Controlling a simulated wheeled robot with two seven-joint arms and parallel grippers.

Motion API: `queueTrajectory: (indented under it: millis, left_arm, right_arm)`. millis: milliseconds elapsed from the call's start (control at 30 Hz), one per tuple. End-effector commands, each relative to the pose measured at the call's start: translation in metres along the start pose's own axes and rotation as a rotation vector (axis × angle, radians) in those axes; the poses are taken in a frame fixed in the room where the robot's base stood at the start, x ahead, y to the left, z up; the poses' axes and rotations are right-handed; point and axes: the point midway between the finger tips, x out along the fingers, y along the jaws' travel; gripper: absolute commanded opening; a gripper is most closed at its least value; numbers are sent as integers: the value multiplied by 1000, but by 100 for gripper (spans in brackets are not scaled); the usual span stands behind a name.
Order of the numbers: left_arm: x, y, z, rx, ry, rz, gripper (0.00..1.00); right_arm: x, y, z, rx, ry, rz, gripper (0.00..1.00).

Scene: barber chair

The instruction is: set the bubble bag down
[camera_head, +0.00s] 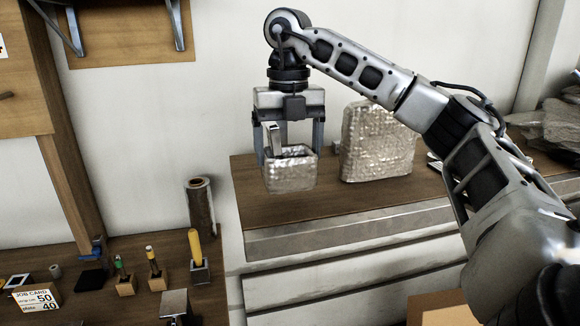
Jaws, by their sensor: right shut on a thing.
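The bubble bag (291,174) is a small silvery, dimpled pouch with an open top. It is upright over the left part of the wooden bench top (345,203). My right gripper (289,150) points straight down from above, with one finger on each side of the bag, and is shut on it. A grey metal piece (275,140) shows at the bag's mouth; I cannot tell what it is. I cannot tell whether the bag's bottom touches the wood. My left gripper is not in view.
A larger silvery dimpled block (377,142) stands just right of the bag. Crumpled grey plastic (550,130) lies at the far right. A lower bench at left holds a brown roll (201,206), small tools in blocks and a job card (37,298). The bench front is bare.

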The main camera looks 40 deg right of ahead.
Motion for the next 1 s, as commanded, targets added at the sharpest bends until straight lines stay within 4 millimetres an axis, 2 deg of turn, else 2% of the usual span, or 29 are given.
queueTrajectory:
  millis: [267, 333, 500, 867, 900, 933, 1000]
  left_arm:
    - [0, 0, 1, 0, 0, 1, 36]
    - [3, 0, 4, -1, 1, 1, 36]
    - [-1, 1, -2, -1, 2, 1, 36]
    - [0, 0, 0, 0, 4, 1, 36]
    - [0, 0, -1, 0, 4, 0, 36]
    - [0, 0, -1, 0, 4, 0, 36]
    - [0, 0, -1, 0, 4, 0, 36]
  right_arm:
    - [18, -5, 12, -1, 1, 1, 61]
    - [32, -5, 11, -2, 1, 0, 61]
    - [42, -5, 11, 0, -2, 1, 61]
    - [48, -4, 11, -1, -2, 2, 61]
    - [47, -4, 11, -1, -1, 1, 94]
    - [47, -4, 11, -1, -1, 1, 100]
    - [47, -4, 11, -1, -1, 1, 100]
